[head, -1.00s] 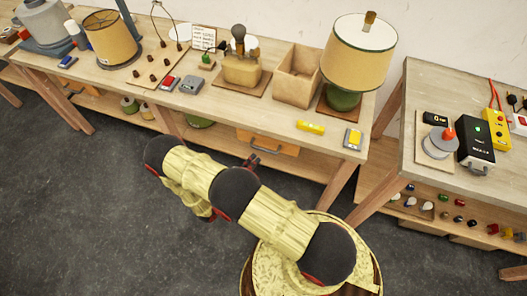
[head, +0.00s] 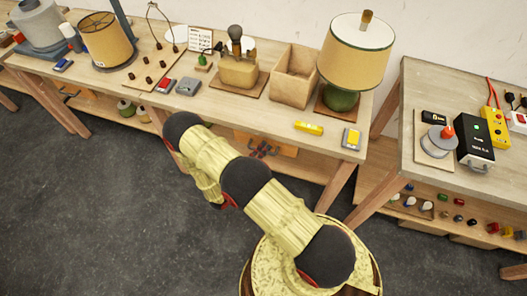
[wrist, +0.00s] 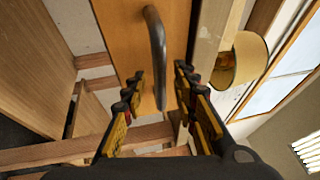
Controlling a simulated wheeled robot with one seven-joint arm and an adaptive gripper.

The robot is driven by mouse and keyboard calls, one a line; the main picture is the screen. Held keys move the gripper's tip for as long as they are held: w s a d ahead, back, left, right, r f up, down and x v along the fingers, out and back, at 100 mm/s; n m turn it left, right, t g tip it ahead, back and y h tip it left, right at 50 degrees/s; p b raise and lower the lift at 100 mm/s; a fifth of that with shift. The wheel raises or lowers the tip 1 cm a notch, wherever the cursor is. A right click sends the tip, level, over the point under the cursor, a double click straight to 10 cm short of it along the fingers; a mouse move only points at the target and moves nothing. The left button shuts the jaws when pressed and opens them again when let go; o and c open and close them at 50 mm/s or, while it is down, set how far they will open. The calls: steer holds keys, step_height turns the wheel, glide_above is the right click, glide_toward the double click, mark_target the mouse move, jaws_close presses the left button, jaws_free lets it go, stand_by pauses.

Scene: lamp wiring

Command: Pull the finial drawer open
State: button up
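The finial drawer (head: 285,149) is an orange-brown front under the long workbench, partly covered by my gripper (head: 263,151) in the head view. In the wrist view the drawer front (wrist: 122,30) fills the upper middle. Its dark grey bar handle (wrist: 156,45) stands out from the front. My gripper (wrist: 159,88) is open, with one black and yellow finger on each side of the handle's line. A gap shows between the handle and each finger. The drawer looks shut.
The long workbench (head: 225,108) carries a lamp with a tan shade (head: 355,55), an open wooden box (head: 294,75) and a yellow level (head: 309,128) above the drawer. A second bench (head: 420,90) stands to the right. The grey floor (head: 80,210) in front is clear.

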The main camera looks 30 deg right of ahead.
steer(key=shift+c, duration=0.6)
jaws_close()
